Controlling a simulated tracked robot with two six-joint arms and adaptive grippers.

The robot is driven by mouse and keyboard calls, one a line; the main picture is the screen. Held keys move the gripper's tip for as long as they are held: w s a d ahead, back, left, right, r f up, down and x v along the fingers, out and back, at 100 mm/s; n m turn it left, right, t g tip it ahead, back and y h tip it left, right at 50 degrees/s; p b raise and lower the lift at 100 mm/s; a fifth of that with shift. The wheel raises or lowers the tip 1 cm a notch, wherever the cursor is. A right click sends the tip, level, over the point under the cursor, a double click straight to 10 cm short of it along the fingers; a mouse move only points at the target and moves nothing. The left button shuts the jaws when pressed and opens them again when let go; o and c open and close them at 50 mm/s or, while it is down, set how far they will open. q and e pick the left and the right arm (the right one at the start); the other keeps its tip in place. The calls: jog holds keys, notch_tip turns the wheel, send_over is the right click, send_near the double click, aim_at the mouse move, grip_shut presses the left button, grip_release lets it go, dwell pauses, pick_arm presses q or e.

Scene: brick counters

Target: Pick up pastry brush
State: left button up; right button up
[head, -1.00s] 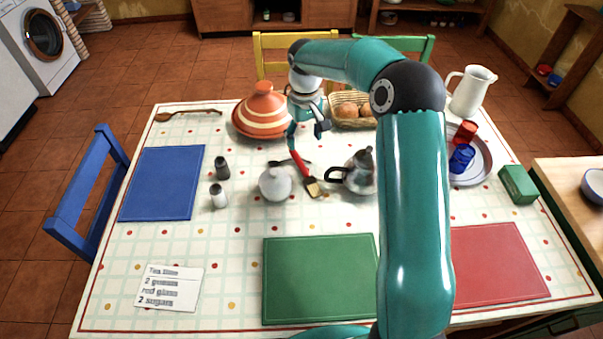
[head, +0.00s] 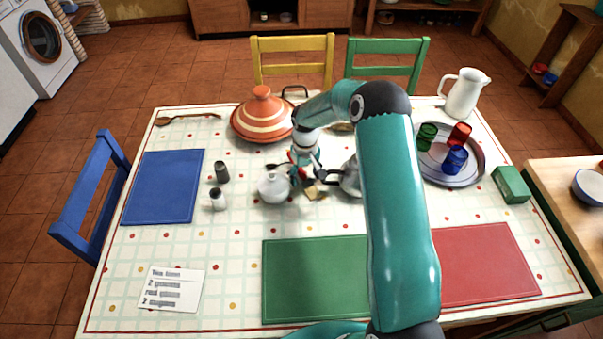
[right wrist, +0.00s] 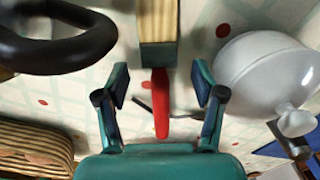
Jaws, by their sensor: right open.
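The pastry brush has a red handle (right wrist: 161,105) and a pale wooden head (right wrist: 158,22). In the head view its head (head: 315,194) lies on the table between the white sugar bowl (head: 274,187) and the metal teapot (head: 348,178); my gripper hides most of the handle. My right gripper (head: 306,178) is low over the brush. In the right wrist view the right gripper (right wrist: 160,84) is open, with one finger on each side of the red handle and a gap to both. My left gripper is not in view.
The teapot's black handle (right wrist: 60,45) is close on one side in the right wrist view, the white bowl (right wrist: 268,75) on the other. A tagine (head: 263,118) stands behind. A tray (head: 470,178) with coloured glasses is at right.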

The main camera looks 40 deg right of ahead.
jog(key=shift+f, duration=0.7)
jog(key=c, duration=1.2)
jog(key=shift+r, duration=0.15)
